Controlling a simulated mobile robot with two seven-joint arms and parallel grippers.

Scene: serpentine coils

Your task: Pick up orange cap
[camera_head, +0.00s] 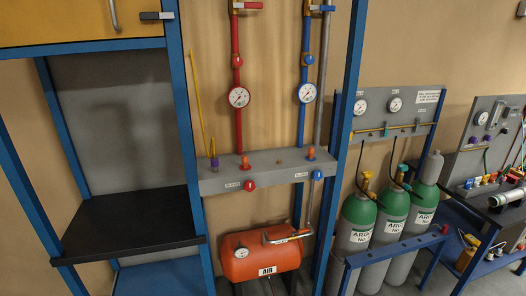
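Two small orange cap-like pieces stand upright on the grey ledge (270,174) in the middle: a left orange piece (245,162) below the red pipe, and a right orange piece (311,153) near the blue-topped grey pipe. I cannot tell which one is the orange cap. More small orange and red pieces (486,179) lie on the bench at the far right, too small to make out. Neither of my grippers is in view.
Red and blue pipes with gauges (239,97) rise behind the ledge. A thin yellow rod (198,105) leans at its left end by a purple piece. Blue posts (181,110) flank it. An orange air tank (262,253) sits below; green-topped cylinders (392,216) stand right. A black shelf (130,222) is empty.

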